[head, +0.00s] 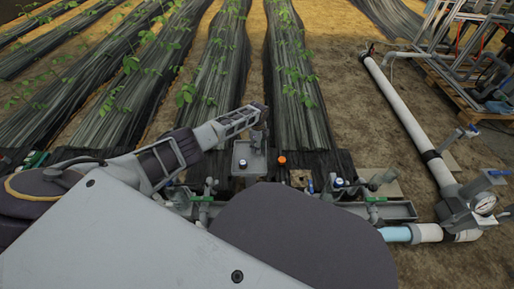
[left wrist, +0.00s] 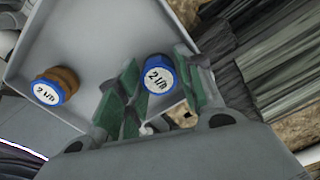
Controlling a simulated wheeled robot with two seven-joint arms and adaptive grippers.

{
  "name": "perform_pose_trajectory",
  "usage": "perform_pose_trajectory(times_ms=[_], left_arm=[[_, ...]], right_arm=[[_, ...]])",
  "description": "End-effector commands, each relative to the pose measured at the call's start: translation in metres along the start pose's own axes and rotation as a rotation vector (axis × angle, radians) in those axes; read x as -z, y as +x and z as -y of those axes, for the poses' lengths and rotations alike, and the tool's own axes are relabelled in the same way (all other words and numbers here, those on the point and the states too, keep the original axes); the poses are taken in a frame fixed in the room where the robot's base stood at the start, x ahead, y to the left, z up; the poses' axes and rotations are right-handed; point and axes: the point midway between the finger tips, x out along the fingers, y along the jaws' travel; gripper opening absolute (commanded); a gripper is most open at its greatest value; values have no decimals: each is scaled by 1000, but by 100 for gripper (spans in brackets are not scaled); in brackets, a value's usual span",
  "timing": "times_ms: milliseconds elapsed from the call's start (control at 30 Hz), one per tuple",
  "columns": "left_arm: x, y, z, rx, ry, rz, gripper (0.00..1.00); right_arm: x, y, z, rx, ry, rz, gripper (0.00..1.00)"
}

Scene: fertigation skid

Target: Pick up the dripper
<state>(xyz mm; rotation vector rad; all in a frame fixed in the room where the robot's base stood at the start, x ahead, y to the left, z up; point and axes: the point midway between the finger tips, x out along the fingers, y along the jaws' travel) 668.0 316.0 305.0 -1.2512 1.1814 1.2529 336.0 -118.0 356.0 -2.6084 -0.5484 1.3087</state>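Two drippers with round white faces marked "2 l/h" and blue rims sit in a light grey tray (left wrist: 100,32) in the left wrist view. One dripper (left wrist: 159,76) shows between the green-padded fingers of my left gripper (left wrist: 160,92); the other, with a brown body (left wrist: 56,86), lies to the left. My left gripper is open, with a gap to the left finger; I cannot tell whether the right finger touches the dripper. In the head view my left gripper (head: 262,125) is over the far part of the tray (head: 240,150), where a small dripper (head: 243,164) shows. My right gripper is out of view.
An orange-topped item (head: 282,159) stands right of the tray. Grey trays with valves and green handles (head: 374,199) lie nearby. Plant rows (head: 215,75) stretch beyond.

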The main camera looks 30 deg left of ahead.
Motion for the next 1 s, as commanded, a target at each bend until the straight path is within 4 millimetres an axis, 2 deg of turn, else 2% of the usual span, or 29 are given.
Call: perform_pose_trajectory(times_ms=[233,367,767,1000], left_arm=[[0,0,0,0,0,0,36],[0,0,0,0,0,0,19],[0,-1,0,0,0,0,18],[1,-9,0,1,0,-1,18]], right_arm=[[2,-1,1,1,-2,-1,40],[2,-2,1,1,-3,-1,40],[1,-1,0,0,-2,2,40],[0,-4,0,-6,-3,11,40]])
